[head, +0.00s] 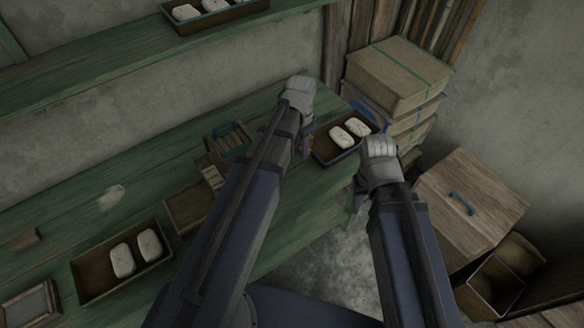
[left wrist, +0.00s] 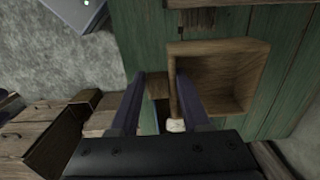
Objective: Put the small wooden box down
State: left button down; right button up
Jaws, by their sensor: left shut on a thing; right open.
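The small wooden box (left wrist: 240,75) is an open, square-rimmed box in the left wrist view, above or on the green bench top. My left gripper (left wrist: 160,80) is shut on its left wall, with one finger inside the box and the other outside. In the head view my left gripper (head: 299,94) is over the far part of the bench, its fingertips hidden. The box is mostly hidden there by my arm. My right gripper (head: 378,158) is open and empty, in front of the bench's right end. I cannot tell whether the box's underside touches the bench.
A dark tray (head: 328,155) with two white bars lies just right of my left gripper. Another tray (head: 90,294) with white bars sits at the near left. Stacked boxes (head: 398,72) and a wooden chest (head: 478,190) stand at the right. The green bench (head: 140,190) has bare room at left.

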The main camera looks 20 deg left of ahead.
pick_arm(q)
jog(key=shift+w+f+b, duration=0.2)
jog(key=shift+f+b, duration=0.2)
jog(key=shift+f, duration=0.3)
jog(key=shift+w+f+b, duration=0.2)
jog(key=shift+f+b, duration=0.15)
jog(key=shift+f, duration=0.35)
pick_arm(e)
jog(key=shift+w+f, duration=0.2)
jog(key=shift+f, duration=0.5)
jog(key=shift+w+f, duration=0.2)
jog(key=shift+f, duration=0.5)
pick_arm(q)
notch_tip(320, 180, down, 10)
jog(key=b, duration=1)
pick_arm(e)
notch_tip(320, 180, down, 10)
pick_arm(q)
jog(key=shift+f, duration=0.2)
jog(key=shift+c, duration=1.9)
grip_release()
jog(key=shift+r, duration=0.1)
pick_arm(e)
jog(key=shift+f, duration=0.15)
